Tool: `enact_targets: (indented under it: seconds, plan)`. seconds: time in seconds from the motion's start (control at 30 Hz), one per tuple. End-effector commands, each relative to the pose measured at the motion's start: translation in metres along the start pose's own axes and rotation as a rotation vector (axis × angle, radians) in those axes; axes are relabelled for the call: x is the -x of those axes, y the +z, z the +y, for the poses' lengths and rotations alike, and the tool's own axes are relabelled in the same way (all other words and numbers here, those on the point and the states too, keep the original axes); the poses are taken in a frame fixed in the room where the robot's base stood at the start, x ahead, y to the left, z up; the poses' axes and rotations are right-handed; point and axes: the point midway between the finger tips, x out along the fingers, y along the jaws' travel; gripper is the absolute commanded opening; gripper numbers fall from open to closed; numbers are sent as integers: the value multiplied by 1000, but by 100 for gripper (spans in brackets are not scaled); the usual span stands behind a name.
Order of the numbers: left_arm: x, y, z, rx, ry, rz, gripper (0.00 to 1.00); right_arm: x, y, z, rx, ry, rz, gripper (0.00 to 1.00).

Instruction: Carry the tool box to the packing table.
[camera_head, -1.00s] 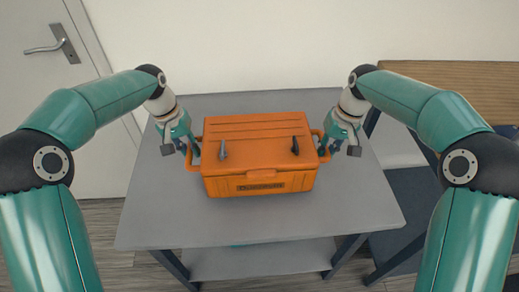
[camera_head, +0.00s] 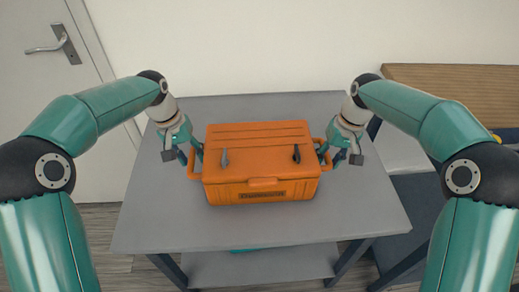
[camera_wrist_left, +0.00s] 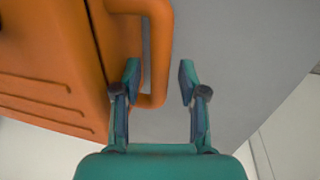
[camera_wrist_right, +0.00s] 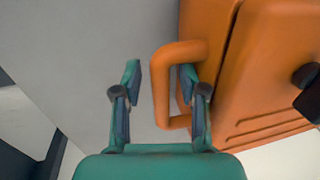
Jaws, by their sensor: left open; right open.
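My left gripper (camera_head: 190,161) is open at the box's left side handle. In the left wrist view the handle's bar (camera_wrist_left: 158,60) reaches between the open fingers (camera_wrist_left: 158,80). My right gripper (camera_head: 332,160) is open at the right side handle. In the right wrist view that handle (camera_wrist_right: 165,85) lies between the open fingers (camera_wrist_right: 158,80). Neither gripper is closed on a handle.
A wooden-topped surface (camera_head: 460,88) stands at the back right, beyond a gap beside the grey table. A door (camera_head: 50,90) with a lever handle is at the left. A white wall is close behind the table. The table has a lower shelf (camera_head: 260,264).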

Motion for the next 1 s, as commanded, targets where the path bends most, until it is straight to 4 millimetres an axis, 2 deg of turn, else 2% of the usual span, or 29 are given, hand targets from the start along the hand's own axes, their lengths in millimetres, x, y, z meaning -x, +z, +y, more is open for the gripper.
enact_targets:
  seconds: [0.17, 0.5, 0.6, 0.83, 1.0]
  plan:
    - [24, -1, 0, 0, 1, 5, 42, 0, 0, 0, 0, -1, 0, 42]
    - [90, -2, 0, 0, 0, 4, 42, 0, 0, 0, 0, -1, 0, 42]
    - [103, -3, 0, 0, 0, 4, 42, 0, 0, 0, 0, -1, 0, 42]
    - [115, -2, 0, 0, -1, 0, 42, 8, 0, -1, 0, -1, 1, 42]
    - [115, -2, 0, 0, -1, 0, 42, 33, -1, 0, 0, -1, 5, 42]
